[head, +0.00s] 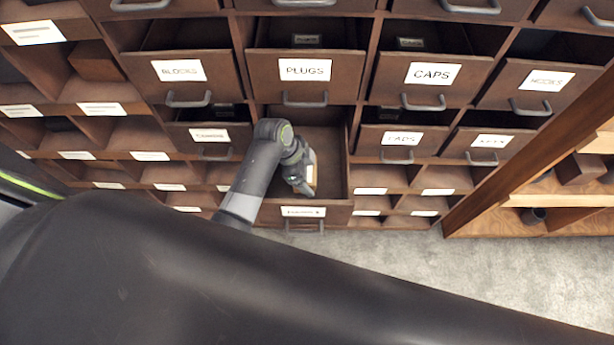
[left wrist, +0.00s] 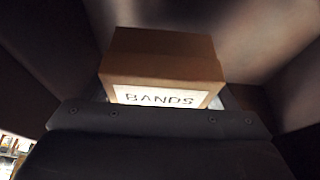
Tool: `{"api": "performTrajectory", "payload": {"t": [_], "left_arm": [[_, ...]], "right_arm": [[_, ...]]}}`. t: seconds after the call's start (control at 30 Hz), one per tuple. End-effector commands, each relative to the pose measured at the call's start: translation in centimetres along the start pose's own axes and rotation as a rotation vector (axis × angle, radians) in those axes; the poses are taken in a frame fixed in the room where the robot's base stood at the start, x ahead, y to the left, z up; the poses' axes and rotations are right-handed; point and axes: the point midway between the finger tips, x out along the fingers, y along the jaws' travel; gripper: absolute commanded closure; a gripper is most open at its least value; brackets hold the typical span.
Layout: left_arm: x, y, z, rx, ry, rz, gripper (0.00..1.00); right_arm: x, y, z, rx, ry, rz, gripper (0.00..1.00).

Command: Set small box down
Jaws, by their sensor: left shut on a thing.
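A small brown box (left wrist: 160,65) with a white label reading BANDS shows in the left wrist view, right in front of my left gripper. In the head view only a thin tan part of the box (head: 311,176) shows beside the gripper. My left gripper (head: 303,184) is shut on the box and reaches down into a pulled-out drawer (head: 333,183) in the lower middle of the cabinet. Whether the box touches the drawer floor cannot be told. My right gripper is not in view.
Open drawers labelled PLUGS (head: 304,70), CAPS (head: 433,74) and others jut out above and beside the lower drawer. Open cubbyholes (head: 132,133) fill the left side. A wooden shelf (head: 560,200) stands at right, with bare grey floor (head: 400,262) in front.

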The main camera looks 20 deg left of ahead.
Motion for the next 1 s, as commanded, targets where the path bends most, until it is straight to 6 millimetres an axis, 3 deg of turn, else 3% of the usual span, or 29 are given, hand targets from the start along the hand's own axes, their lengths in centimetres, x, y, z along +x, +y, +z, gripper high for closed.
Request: {"api": "performTrajectory", "payload": {"t": [0.4,0.83,0.87,1.0], "left_arm": [[3.7,0.0,1.5,0.000,0.001,0.000,0.55],[4.3,-0.1,1.8,0.000,0.001,-0.001,0.55],[4.3,0.0,1.8,0.000,0.000,-0.001,0.16],[4.3,0.0,1.8,0.000,0.000,-0.001,0.00]], "right_arm": [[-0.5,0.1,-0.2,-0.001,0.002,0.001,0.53],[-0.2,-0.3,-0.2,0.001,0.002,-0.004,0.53],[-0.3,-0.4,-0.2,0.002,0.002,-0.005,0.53],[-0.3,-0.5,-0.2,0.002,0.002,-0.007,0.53]]}}
